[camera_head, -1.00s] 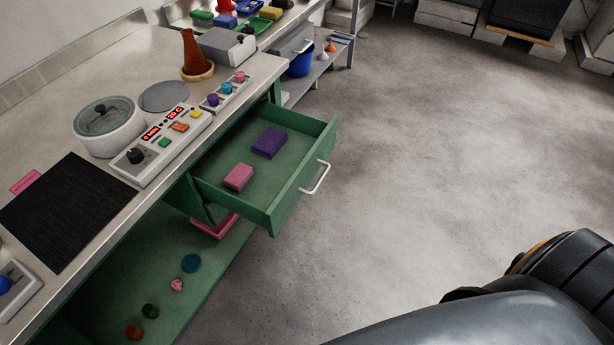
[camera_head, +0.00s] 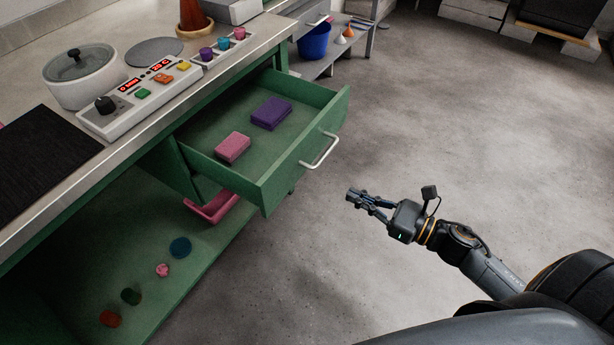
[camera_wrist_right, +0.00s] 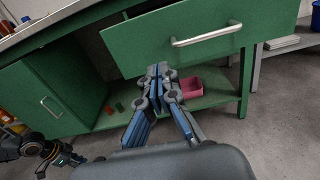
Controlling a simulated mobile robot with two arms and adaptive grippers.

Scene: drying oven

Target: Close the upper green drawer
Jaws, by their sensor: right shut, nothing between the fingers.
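The upper green drawer (camera_head: 310,150) stands pulled out from under the counter, with a pink block (camera_head: 232,147) and a purple block (camera_head: 271,113) in it. Its pale bar handle (camera_head: 322,152) is on the front panel. My right gripper (camera_head: 356,197) is shut and empty, in front of the drawer, apart from the handle and to its lower right. In the right wrist view, the drawer front (camera_wrist_right: 150,45) and handle (camera_wrist_right: 207,36) lie beyond the closed fingertips (camera_wrist_right: 160,74). What looks like my left gripper (camera_wrist_right: 45,152) shows at lower left there; its jaws are unclear.
A pink bin (camera_head: 212,207) and several small coloured pieces sit on the green lower shelf (camera_head: 215,245). The counter holds a control panel (camera_head: 145,97) and a lidded pot (camera_head: 85,80). A blue bucket (camera_head: 314,41) stands beyond. The floor right of the drawer is clear.

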